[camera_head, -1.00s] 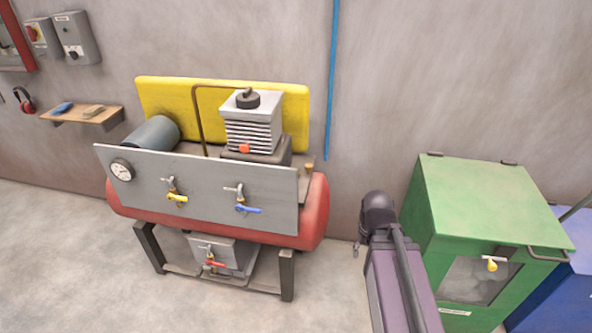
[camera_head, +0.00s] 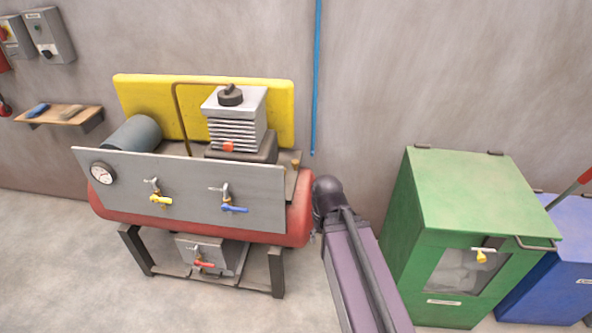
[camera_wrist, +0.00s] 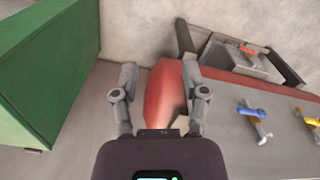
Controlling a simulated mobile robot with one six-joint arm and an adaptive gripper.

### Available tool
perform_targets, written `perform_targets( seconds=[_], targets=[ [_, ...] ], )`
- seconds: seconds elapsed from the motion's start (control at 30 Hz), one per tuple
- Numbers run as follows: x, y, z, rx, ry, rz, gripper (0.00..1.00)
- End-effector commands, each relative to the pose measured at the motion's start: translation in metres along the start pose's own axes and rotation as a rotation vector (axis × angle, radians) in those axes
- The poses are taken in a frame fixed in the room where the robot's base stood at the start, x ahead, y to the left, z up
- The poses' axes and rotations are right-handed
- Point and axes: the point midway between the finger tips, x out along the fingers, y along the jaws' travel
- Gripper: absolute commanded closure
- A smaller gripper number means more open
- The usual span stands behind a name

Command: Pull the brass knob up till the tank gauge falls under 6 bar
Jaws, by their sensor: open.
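The brass knob (camera_head: 296,161) is a small upright piece on top of the right end of the red tank (camera_head: 300,215) in the head view. I cannot make it out in the wrist view. The tank gauge (camera_head: 102,173) is a round white dial at the left end of the grey panel; its reading is too small to tell. In the wrist view my gripper (camera_wrist: 160,82) is open and empty, its fingers spread in front of the red tank's end (camera_wrist: 166,92). In the head view my arm stands just right of the tank, and the fingers are mostly hidden behind it.
The grey panel (camera_head: 185,190) carries a yellow-handled valve (camera_head: 160,199) and a blue-handled valve (camera_head: 233,208). A red-handled valve (camera_head: 203,264) sits below. A green cabinet (camera_head: 470,195) stands right of my arm, with a blue bin (camera_head: 555,270) beyond. A blue pipe (camera_head: 316,80) runs down the wall.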

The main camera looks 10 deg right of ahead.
Motion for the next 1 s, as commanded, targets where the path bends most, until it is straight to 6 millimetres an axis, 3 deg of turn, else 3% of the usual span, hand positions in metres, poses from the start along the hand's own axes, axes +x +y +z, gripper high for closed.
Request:
perform_targets(
  seconds=[0.03, 0.1, 0.13, 0.27, 0.37, 0.57, 0.7, 0.9, 1.0],
  targets=[
    [0.0, 0.0, 0.0, 0.0, 0.0, 0.0, 0.37],
    [0.0, 0.0, -0.001, 0.001, 0.002, 0.0, 0.16],
    [0.001, 0.0, -0.002, 0.001, 0.005, 0.001, 0.12],
    [0.006, 0.001, -0.014, 0.009, 0.034, 0.009, 0.12],
    [0.013, 0.001, -0.034, 0.016, 0.087, 0.022, 0.12],
    [0.032, 0.004, -0.102, 0.058, 0.277, 0.063, 0.12],
    [0.041, 0.006, -0.166, 0.089, 0.464, 0.088, 0.12],
    [0.042, 0.001, -0.252, 0.113, 0.744, 0.096, 0.12],
    [0.038, -0.004, -0.284, 0.114, 0.861, 0.09, 0.12]
  ],
)
